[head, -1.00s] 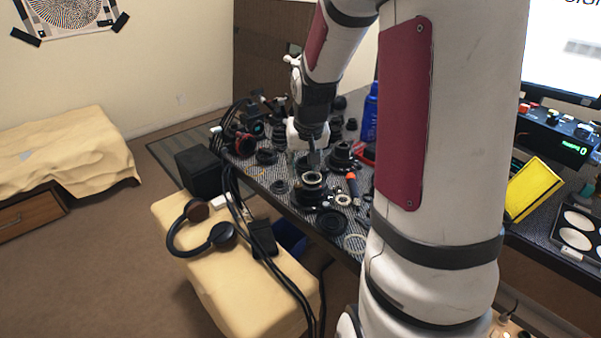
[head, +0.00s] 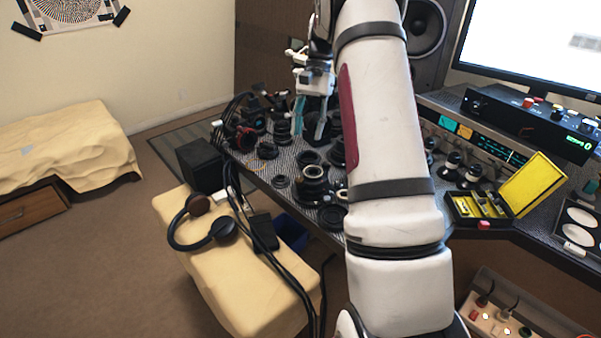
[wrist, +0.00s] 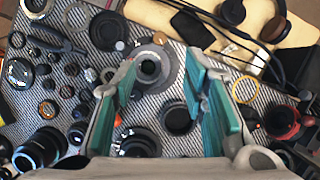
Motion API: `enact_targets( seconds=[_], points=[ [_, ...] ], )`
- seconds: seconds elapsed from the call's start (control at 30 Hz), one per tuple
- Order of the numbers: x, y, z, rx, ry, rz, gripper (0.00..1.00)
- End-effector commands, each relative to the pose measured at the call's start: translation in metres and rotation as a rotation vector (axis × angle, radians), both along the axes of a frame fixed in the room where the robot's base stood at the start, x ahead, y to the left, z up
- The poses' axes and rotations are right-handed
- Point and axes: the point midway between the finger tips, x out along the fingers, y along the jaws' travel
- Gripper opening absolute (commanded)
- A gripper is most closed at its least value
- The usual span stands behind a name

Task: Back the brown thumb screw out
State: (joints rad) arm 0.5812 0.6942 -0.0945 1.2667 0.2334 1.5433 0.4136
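My gripper (head: 310,120) is raised above the cluttered workbench in the head view, its two teal fingers apart. In the wrist view my gripper (wrist: 162,70) is open and empty, pointing down over the lens parts. A dark lens barrel (wrist: 149,68) with a pale ring shows between the fingers, below them and not touched as far as I can see. A small brownish knob (wrist: 160,38) sits beside that barrel; it may be the brown thumb screw, but it is too small to tell. The barrel also shows in the head view (head: 313,174).
Several dark rings and small knobs crowd the patterned bench mat (wrist: 100,75). A yellow case (head: 530,185) stands open at the right, near the monitor (head: 535,45). Headphones (head: 190,247) and cables lie on the cream-covered stool (head: 240,290) in front.

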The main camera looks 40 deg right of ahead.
Motion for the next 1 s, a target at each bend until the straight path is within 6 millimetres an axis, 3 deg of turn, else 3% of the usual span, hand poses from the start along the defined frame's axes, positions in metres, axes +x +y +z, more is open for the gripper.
enact_targets(
  seconds=[0.53, 0.7, 1.0],
  points=[
    [-0.017, 0.036, -0.094, 0.0, 0.0, 0.002, 0.4],
    [-0.02, 0.041, -0.109, -0.001, 0.0, 0.002, 0.4],
    [-0.02, 0.043, -0.114, -0.002, -0.002, 0.002, 0.4]
  ],
)
